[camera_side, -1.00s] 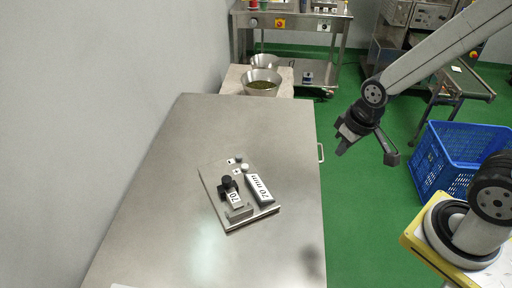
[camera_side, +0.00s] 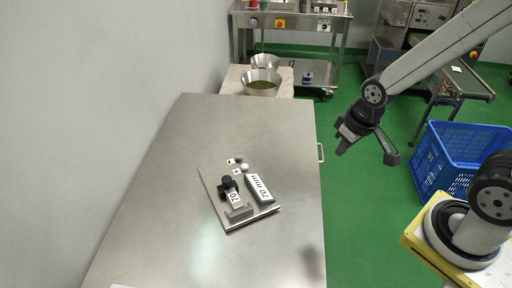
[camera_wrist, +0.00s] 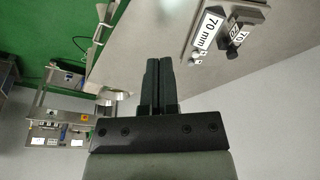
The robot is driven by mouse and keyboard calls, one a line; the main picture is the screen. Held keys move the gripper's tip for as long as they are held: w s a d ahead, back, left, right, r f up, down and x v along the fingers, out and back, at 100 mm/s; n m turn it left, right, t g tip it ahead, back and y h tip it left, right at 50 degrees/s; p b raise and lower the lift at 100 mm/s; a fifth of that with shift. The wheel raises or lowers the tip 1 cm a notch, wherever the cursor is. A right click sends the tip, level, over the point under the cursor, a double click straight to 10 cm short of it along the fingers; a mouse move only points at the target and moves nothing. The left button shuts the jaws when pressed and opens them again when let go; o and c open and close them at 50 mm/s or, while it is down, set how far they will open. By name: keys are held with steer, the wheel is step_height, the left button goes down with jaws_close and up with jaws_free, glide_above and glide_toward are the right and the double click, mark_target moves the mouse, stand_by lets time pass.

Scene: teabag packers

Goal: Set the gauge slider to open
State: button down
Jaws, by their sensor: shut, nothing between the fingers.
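The gauge (camera_side: 240,218) is a flat metal plate lying on the steel table, with a block labelled 70 mm (camera_side: 260,190) on its right side. The slider (camera_side: 228,186) has a black knob and a small label reading 70, and sits left of that block. The gauge is partly cut off at the top right of the wrist view, where the 70 mm block (camera_wrist: 206,30) and the slider's black knob (camera_wrist: 232,53) show. My gripper (camera_side: 342,143) is shut and empty, up in the air right of the table and apart from the gauge. Its closed fingers (camera_wrist: 158,66) show in the wrist view.
The steel table (camera_side: 160,190) is otherwise mostly clear around the gauge. Metal bowls (camera_side: 262,82) stand on a smaller table behind it. A blue crate (camera_side: 458,160) is on the green floor at right. A grey wall borders the table's left side.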

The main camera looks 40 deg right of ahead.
steer(key=shift+c, duration=2.4)
jaws_free()
steer(key=shift+w+a, duration=0.1)
steer(key=shift+w, duration=0.15)
steer(key=shift+o, duration=0.8)
steer(key=w+a+f, duration=0.1)
steer(key=w+a, duration=0.2)
steer(key=w, duration=0.3)
steer(key=w+a+f+m+g, duration=0.1)
steer(key=w+a, duration=0.3)
steer(key=w, duration=0.2)
steer(key=shift+w, duration=0.35)
steer(key=m+g, duration=0.1)
steer(key=g, duration=0.1)
glide_above(227, 179)
steer(key=f, duration=0.7)
steer(key=shift+d+f, duration=0.1)
steer(key=shift+d, duration=0.15)
steer(key=shift+w+a+f+m, duration=0.1)
steer(key=shift+a+f+m, duration=0.1)
steer(key=shift+a+m, duration=0.1)
steer(key=shift+f, duration=0.15)
steer(key=shift+f, duration=3.75)
jaws_close()
